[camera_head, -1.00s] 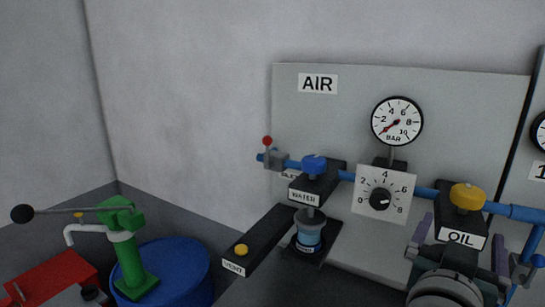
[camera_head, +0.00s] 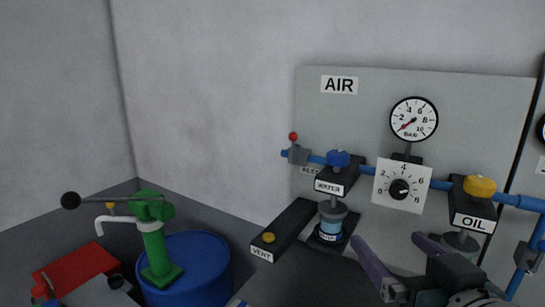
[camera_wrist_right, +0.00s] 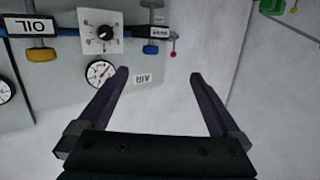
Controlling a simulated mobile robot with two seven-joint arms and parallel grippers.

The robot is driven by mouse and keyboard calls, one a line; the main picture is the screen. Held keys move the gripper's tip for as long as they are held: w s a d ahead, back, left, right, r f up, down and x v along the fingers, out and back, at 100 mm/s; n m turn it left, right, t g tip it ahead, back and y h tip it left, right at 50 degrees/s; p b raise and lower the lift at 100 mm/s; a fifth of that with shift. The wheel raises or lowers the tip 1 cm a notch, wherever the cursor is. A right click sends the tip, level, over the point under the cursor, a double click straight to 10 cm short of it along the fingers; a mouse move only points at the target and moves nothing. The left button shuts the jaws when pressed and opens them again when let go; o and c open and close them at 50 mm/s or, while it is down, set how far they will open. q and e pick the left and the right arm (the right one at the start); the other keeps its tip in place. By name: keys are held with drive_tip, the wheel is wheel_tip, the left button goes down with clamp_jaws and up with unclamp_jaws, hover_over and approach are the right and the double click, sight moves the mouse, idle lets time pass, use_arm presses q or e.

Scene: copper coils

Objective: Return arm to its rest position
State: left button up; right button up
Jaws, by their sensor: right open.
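My right gripper (camera_head: 390,244) is low at the right of the head view, in front of the AIR panel (camera_head: 320,105). Its two purple fingers are spread apart with nothing between them. In the right wrist view the open fingers (camera_wrist_right: 160,77) point toward the panel and the bare wall, and the picture is upside down. The OIL unit (camera_head: 474,222) with its yellow knob is just behind the fingers at the right. My left gripper does not show.
The panel carries a gauge (camera_head: 414,119), a dial (camera_head: 400,188), a WATER unit (camera_head: 335,184) and a blue pipe (camera_head: 364,168). A VENT block (camera_head: 284,228) juts out below. A green pump (camera_head: 155,245) stands on a blue drum (camera_head: 205,265) at the left, beside a red object (camera_head: 75,272).

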drive_tip(key=s+f+n+g, duration=0.15)
drive_tip(key=s+g, duration=0.25)
drive_tip(key=s, duration=0.4)
drive_tip(key=s+d+f+g, duration=0.15)
drive_tip(key=s+g, duration=0.25)
drive_tip(key=s, duration=0.4)
drive_tip(key=s+f+g, duration=0.3)
drive_tip(key=s+g, duration=0.1)
drive_tip(key=s, duration=0.4)
wheel_tip(320, 180, up, 23)
drive_tip(key=s+d+h+p, duration=0.1)
drive_tip(key=s+p, duration=0.1)
drive_tip(key=p, duration=2)
